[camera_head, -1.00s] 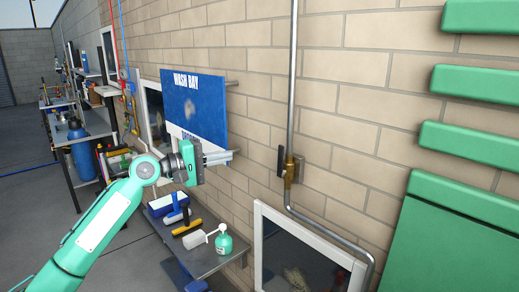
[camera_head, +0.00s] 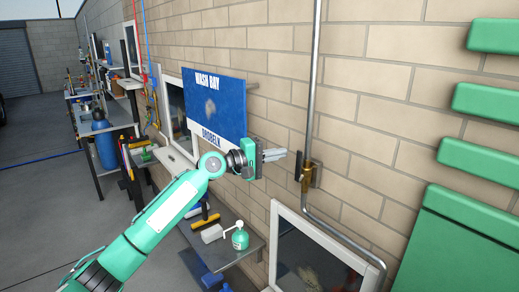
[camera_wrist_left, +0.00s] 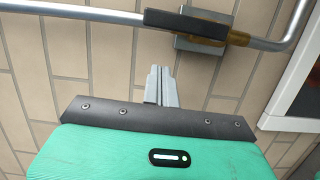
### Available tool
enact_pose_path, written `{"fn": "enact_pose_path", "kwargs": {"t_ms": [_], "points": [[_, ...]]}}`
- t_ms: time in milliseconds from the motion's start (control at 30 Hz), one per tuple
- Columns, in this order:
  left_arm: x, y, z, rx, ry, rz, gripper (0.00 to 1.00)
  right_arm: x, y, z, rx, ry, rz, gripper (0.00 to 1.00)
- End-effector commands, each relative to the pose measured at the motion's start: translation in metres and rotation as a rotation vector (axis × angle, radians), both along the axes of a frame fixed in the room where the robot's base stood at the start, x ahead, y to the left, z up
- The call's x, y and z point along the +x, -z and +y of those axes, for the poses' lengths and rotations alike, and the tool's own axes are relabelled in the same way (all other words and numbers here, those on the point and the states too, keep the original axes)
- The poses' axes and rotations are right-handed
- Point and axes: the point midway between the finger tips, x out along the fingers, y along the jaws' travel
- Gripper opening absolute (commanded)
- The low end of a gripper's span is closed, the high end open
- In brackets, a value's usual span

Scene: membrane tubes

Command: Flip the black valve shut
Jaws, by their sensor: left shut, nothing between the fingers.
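The black valve handle (camera_head: 299,165) stands out from a brass valve body (camera_head: 307,179) on a grey wall pipe (camera_head: 314,90). In the head view the handle is upright, beside the pipe. In the left wrist view the handle (camera_wrist_left: 186,24) lies roughly along the pipe, with the brass body (camera_wrist_left: 238,38) at its right end. My left gripper (camera_head: 284,154) is shut and empty, just left of the handle in the head view. In the left wrist view the closed fingers (camera_wrist_left: 160,72) point toward the handle, with a visible gap. My right gripper is not in view.
A blue wash bay sign (camera_head: 213,108) hangs on the brick wall behind my left arm. A framed window (camera_head: 310,250) sits below the valve. Green panels (camera_head: 480,225) are on the right.

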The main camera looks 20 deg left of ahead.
Motion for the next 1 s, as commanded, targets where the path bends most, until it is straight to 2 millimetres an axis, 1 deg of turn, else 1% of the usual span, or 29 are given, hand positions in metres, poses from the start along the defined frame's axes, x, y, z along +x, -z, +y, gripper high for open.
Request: {"fn": "enact_pose_path", "kwargs": {"t_ms": [33,233,433,800,1000], "points": [[-0.007,-0.003,-0.005,0.006,0.001,0.000,0.00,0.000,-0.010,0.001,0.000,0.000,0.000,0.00],[-0.017,-0.001,-0.021,0.003,0.000,0.001,0.00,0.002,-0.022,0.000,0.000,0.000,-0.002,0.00],[-0.021,0.002,-0.026,0.001,0.000,0.000,0.00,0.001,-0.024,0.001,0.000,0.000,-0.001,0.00],[-0.021,0.002,-0.026,0.004,0.000,-0.002,0.00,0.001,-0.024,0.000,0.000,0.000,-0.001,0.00],[-0.023,0.000,-0.029,0.038,0.000,-0.024,0.00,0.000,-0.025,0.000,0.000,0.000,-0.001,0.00]]}}
